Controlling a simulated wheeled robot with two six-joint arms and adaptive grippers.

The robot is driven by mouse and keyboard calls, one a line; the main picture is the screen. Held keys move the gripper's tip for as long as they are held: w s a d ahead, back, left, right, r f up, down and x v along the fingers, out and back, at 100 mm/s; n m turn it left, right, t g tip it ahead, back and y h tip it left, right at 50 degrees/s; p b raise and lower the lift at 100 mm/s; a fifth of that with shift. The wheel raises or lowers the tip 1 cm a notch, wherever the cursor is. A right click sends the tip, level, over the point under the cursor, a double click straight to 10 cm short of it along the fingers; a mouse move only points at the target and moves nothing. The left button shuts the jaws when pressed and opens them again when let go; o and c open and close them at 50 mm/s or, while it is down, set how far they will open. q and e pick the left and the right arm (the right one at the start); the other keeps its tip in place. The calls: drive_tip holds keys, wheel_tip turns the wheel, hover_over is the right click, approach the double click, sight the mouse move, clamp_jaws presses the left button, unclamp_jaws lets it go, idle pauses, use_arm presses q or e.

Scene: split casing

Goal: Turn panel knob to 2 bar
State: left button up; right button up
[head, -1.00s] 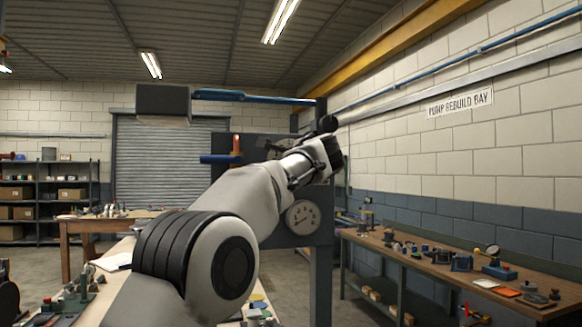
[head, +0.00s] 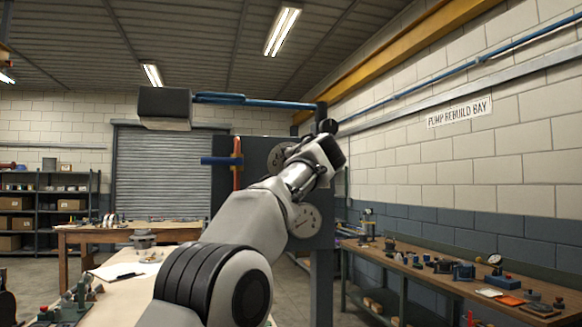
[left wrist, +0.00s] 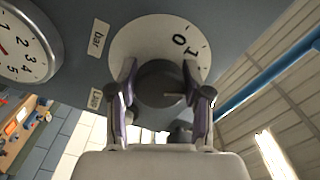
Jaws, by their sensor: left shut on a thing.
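In the left wrist view my left gripper (left wrist: 163,108) has its two fingers on either side of a dark round knob (left wrist: 160,78) and is shut on it. The knob sits on a white dial plate (left wrist: 150,36) marked 0 and 1. A short light line on the knob points right in that view, below the 1; the 2 mark is not visible. A "bar" label (left wrist: 98,39) is beside the plate. In the head view my left arm reaches the grey panel (head: 224,180); its fingers and the knob are hidden there. My right gripper is out of view.
A white gauge (head: 304,222) is low on the panel; a gauge with a red needle (left wrist: 18,48) shows in the wrist view. A blue bar and red upright (head: 237,170) are left of my arm. A workbench (head: 440,262) with parts runs along the right.

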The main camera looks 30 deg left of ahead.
use_arm(q)
drive_tip(key=shift+n, duration=0.4)
drive_tip(key=shift+f, duration=0.1)
drive_tip(key=o, duration=1.1)
drive_tip(key=shift+o, duration=0.2)
drive_tip(key=v, duration=1.2)
drive_tip(key=shift+a, duration=0.1)
